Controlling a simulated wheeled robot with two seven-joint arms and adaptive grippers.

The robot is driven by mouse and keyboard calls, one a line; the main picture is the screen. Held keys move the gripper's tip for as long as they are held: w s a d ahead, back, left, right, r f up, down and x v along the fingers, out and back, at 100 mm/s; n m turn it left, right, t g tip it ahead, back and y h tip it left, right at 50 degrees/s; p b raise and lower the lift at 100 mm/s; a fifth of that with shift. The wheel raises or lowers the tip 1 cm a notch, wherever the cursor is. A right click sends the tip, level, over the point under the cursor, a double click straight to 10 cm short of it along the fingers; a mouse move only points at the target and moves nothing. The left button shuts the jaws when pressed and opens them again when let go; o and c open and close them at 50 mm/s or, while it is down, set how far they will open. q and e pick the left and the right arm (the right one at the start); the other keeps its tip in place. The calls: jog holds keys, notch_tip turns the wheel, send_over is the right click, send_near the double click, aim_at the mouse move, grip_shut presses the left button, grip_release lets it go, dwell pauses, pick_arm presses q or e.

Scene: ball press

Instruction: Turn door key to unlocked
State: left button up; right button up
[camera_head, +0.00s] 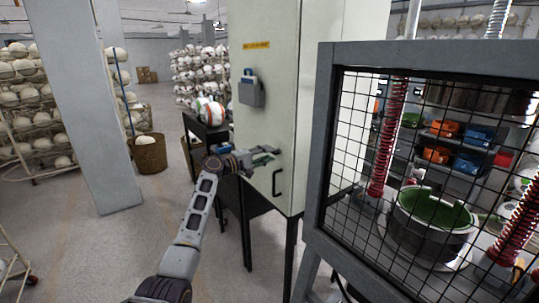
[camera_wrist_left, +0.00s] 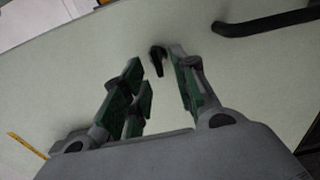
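The door key (camera_wrist_left: 157,58) is a small black piece on the pale cabinet door (camera_wrist_left: 95,50), seen in the left wrist view. My left gripper (camera_head: 268,154) is at the cabinet front in the head view, and its fingers also show in the left wrist view. The green-padded fingers are spread open, with the key showing in the gap near their tips. I cannot tell whether they touch it. The key is not distinguishable in the head view. My right gripper is not in view.
A black door handle (camera_head: 276,183) is just below my left gripper. A grey holder (camera_head: 251,93) hangs higher on the cabinet. A caged ball press (camera_head: 318,150) stands close on the right. A dark side table (camera_head: 207,128) with balls stands behind my left arm. Floor at left is open.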

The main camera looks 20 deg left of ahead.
pick_arm(q)
jog(key=v, duration=0.9)
jog(key=shift+s+a, duration=0.25)
jog(key=shift+s, duration=0.05)
dwell(0.5)
